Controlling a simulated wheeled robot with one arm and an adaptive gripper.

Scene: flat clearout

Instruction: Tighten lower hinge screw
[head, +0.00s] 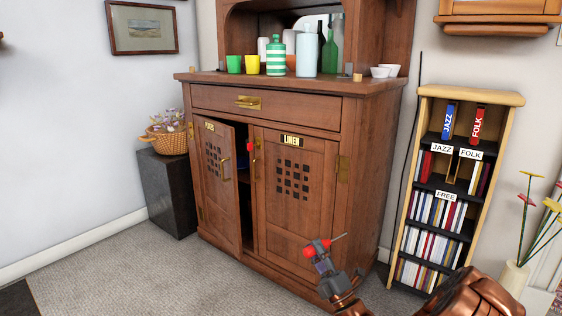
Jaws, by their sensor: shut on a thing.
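My gripper (324,265) is low in front of the cabinet and shut on a screwdriver (309,252) with a red handle. Its thin shaft points to the right and slightly up, with the tip apart from any hinge as far as I can tell. The wooden cabinet (262,110) has two doors. The left door (212,195) is ajar, with a small brass lower hinge (200,214) on its outer edge. The right door (290,225) looks shut, with a brass upper hinge (343,168). I cannot make out a lower hinge there. Screws are too small to see.
Bottles (306,52) and cups (252,65) stand on the cabinet top. A bookshelf (412,150) stands at right, near a vase of flowers (514,277). A dark plinth (168,190) with a basket (167,141) is at left. Carpet (150,270) in front is clear.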

